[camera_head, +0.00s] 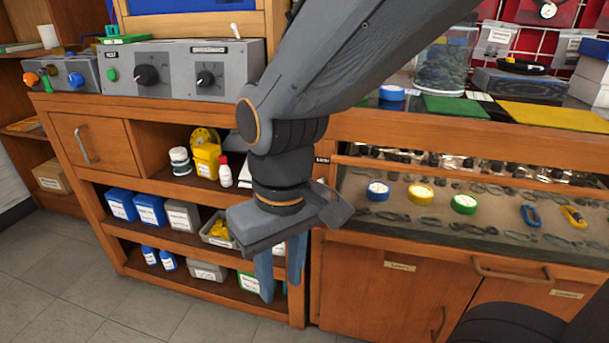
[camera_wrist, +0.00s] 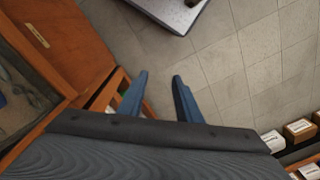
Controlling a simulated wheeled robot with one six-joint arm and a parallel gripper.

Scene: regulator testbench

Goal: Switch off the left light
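No lamp that I can name as the left light shows in either view. A grey control box (camera_head: 180,88) with two black knobs, a left one (camera_head: 146,75) and a right one (camera_head: 206,78), and a green button (camera_head: 112,74) stands on the wooden bench at upper left. A smaller grey box (camera_head: 66,73) with orange, green and blue controls stands left of it. My gripper (camera_head: 281,285) points down in front of the cabinet, below and right of these boxes. Its blue fingers are apart and empty in the wrist view (camera_wrist: 159,80).
Open shelves (camera_head: 180,185) with bottles and boxes are left of my gripper. A glass-topped display case (camera_head: 470,200) with tape rolls and tools is on the right.

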